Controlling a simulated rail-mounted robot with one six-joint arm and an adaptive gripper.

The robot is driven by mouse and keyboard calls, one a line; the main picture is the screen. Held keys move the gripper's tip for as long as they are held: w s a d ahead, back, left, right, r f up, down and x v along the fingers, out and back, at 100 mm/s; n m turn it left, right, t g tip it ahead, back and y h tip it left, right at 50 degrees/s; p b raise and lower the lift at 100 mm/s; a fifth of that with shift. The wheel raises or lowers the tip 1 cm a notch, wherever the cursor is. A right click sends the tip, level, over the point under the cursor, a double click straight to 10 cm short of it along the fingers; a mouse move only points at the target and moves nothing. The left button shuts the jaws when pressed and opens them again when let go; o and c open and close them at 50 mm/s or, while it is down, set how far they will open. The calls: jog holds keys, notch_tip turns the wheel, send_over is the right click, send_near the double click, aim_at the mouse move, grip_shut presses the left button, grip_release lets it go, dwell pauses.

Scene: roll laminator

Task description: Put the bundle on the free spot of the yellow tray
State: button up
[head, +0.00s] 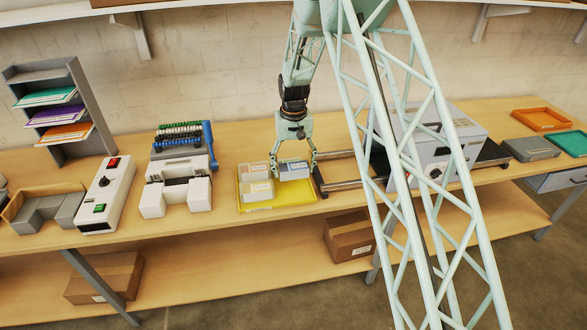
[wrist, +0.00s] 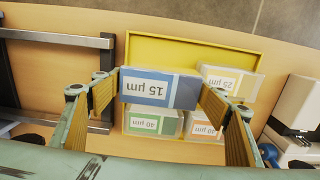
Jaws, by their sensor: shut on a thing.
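My gripper (head: 294,172) is shut on the bundle (wrist: 158,89), a grey-white block with a blue label reading 15 µm. In the wrist view its pads press the bundle's two ends. The bundle appears held above the yellow tray (head: 299,200), over its right part in the head view. In the wrist view the tray (wrist: 190,43) has other bundles: a yellow-labelled 25 µm one (wrist: 231,82), an orange-labelled 30 µm one (wrist: 204,125) and a green-labelled 40 µm one (wrist: 153,122). The held bundle partly hides the green one. Bare tray floor shows beyond the held bundle.
The laminator (head: 425,150) with dark rails (head: 340,186) stands right of the tray. A white machine (head: 177,187) and a blue-framed rack (head: 183,139) stand left. The table's front edge lies just before the tray.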

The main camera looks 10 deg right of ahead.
aim_at(294, 191)
jog(key=shift+f+b, duration=1.05)
jog(key=shift+f, duration=2.9)
jog(key=shift+f, duration=0.35)
jog(key=o, duration=1.1)
jog(key=shift+c, duration=0.2)
jog(key=shift+r, duration=0.1)
notch_tip(294, 191, up, 12)
jog(key=shift+f, duration=0.2)
jog(key=shift+r, duration=0.15)
